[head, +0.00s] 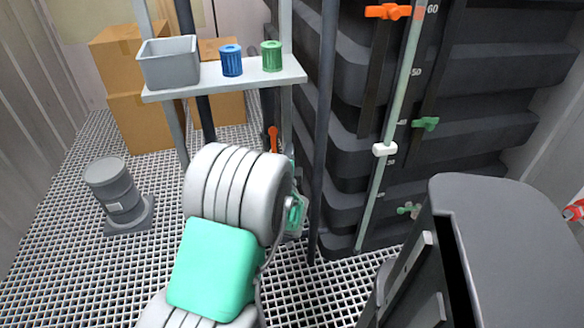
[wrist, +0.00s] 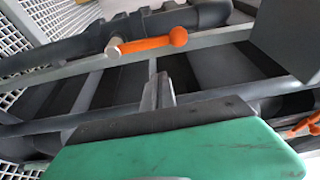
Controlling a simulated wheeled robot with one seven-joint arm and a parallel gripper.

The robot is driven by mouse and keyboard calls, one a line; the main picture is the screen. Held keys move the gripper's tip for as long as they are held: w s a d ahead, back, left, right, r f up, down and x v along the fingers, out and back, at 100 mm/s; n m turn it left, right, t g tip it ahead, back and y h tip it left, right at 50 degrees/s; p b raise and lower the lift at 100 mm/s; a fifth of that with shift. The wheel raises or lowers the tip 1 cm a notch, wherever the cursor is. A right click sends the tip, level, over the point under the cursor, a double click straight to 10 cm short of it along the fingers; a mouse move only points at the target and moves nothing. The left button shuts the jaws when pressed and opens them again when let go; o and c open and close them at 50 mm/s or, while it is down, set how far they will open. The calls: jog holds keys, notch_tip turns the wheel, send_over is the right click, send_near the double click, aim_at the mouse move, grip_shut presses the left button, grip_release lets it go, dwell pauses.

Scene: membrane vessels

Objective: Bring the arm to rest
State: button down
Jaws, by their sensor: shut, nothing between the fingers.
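My arm, white and ribbed with a green panel, rises from the bottom of the head view and bends toward the dark ribbed vessel (head: 345,150). Its far end is mostly hidden behind the arm link. In the wrist view my gripper (wrist: 165,82) has its two grey fingers together with nothing between them. The fingers point toward dark bars and pipes. An orange-handled valve (wrist: 150,44) lies just beyond the fingertips in the picture; I cannot tell the gap. An orange handle also shows beside the arm in the head view (head: 273,138).
A shelf (head: 220,83) holds a grey bin (head: 168,62), a blue cup (head: 231,60) and a green cup (head: 271,56). Upright poles (head: 325,130) stand close to the arm. Cardboard boxes (head: 135,125) are behind.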

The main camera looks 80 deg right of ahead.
jog(key=s+a, duration=0.1)
jog(key=a, duration=0.5)
jog(key=w+a+r+n+t+y+p, duration=0.2)
jog(key=w+n+t, duration=0.15)
jog(key=w, duration=0.55)
jog(key=w+a+r+n+t+y+p, duration=0.25)
jog(key=w+n, duration=0.25)
jog(key=w, duration=0.4)
jog(key=w+a+r+n+t+y+p, duration=0.1)
jog(key=w+a+r+n+y+p, duration=0.15)
jog(key=w+a+n, duration=0.4)
jog(key=w+a+r+n+t+y+p, duration=0.1)
jog(key=w+a+r+n+y+p, duration=0.2)
jog(key=w+a, duration=0.55)
jog(key=w+a+r+n+g+y+p, duration=0.1)
jog(key=w+a+n+y+p, duration=0.15)
jog(key=a, duration=0.35)
jog(key=w+a+r+n+y+p, duration=0.1)
jog(key=w+a+r+n+y, duration=0.1)
jog(key=a+n+y, duration=0.3)
jog(key=s+a+r+n+g+p, duration=0.2)
jog(key=s+a+r+n+p, duration=0.1)
jog(key=a, duration=0.7)
jog(key=s+a+r+n+g+p, duration=0.3)
jog(key=s+a+n, duration=0.3)
jog(key=a, duration=0.5)
jog(key=shift+s+r+g, duration=0.3)
jog(key=shift+s+r, duration=0.15)
jog(key=shift+r, duration=0.3)
